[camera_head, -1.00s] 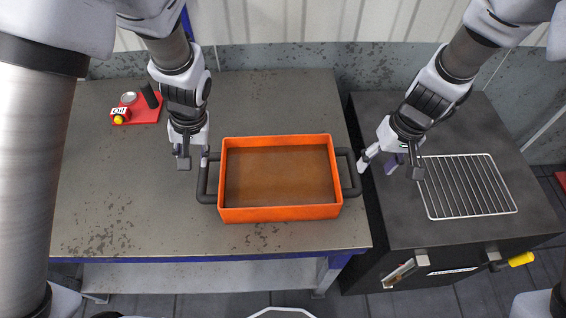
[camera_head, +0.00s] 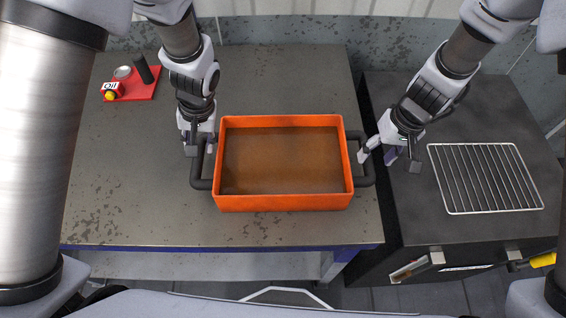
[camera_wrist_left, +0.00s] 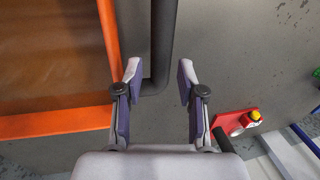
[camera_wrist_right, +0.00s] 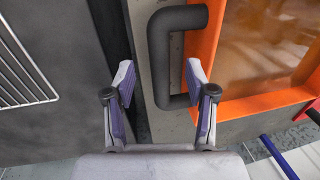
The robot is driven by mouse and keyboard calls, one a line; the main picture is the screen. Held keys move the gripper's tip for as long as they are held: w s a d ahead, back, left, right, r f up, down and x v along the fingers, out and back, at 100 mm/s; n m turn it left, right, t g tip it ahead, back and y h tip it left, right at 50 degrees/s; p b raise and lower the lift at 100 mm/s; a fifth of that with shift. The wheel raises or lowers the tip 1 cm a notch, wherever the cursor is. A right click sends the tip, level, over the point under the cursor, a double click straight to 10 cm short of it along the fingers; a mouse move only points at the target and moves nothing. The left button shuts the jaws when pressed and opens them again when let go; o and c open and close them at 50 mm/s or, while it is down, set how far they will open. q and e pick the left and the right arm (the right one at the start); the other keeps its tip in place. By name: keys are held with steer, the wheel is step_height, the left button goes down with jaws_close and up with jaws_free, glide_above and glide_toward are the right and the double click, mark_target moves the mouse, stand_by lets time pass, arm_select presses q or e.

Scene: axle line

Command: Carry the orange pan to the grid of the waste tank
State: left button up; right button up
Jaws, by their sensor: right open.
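The orange pan (camera_head: 284,204) sits on the workbench, with brown liquid inside and a dark bar handle on each side. My left gripper (camera_head: 205,146) is at the pan's left handle (camera_head: 202,184). In the left wrist view its fingers are spread, with the handle (camera_wrist_left: 163,40) showing between them. My right gripper (camera_head: 376,156) is at the right handle (camera_head: 369,175). In the right wrist view its fingers are apart, with the handle (camera_wrist_right: 160,62) between and beyond the tips. The wire grid (camera_head: 484,178) lies on top of the dark waste tank (camera_head: 410,215).
The metal workbench (camera_head: 120,190) stands against the wall, with a narrow gap between it and the tank. A red tray (camera_head: 146,94) with a can, a dark cylinder and a yellow-capped item sits at the back left. The grid is clear.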

mark_target(370, 161)
arm_select(q)
steer(key=x, duration=0.4)
steer(key=shift+w+a+f, duration=0.15)
steer(key=shift+w+f, duration=0.1)
arm_select(e)
steer(key=f, duration=0.3)
steer(key=a+f, duration=0.1)
steer(key=shift+w+f, duration=0.15)
steer(key=shift+w, duration=0.1)
arm_select(q)
steer(key=shift+f, duration=0.35)
arm_select(e)
steer(key=shift+f, duration=0.35)
arm_select(q)
steer(key=shift+s, duration=0.15)
arm_select(e)
steer(key=shift+s, duration=0.15)
arm_select(q)
steer(key=shift+r, duration=0.1)
jaws_close()
arm_select(e)
steer(key=c, duration=0.9)
jaws_close()
steer(key=shift+r, duration=0.15)
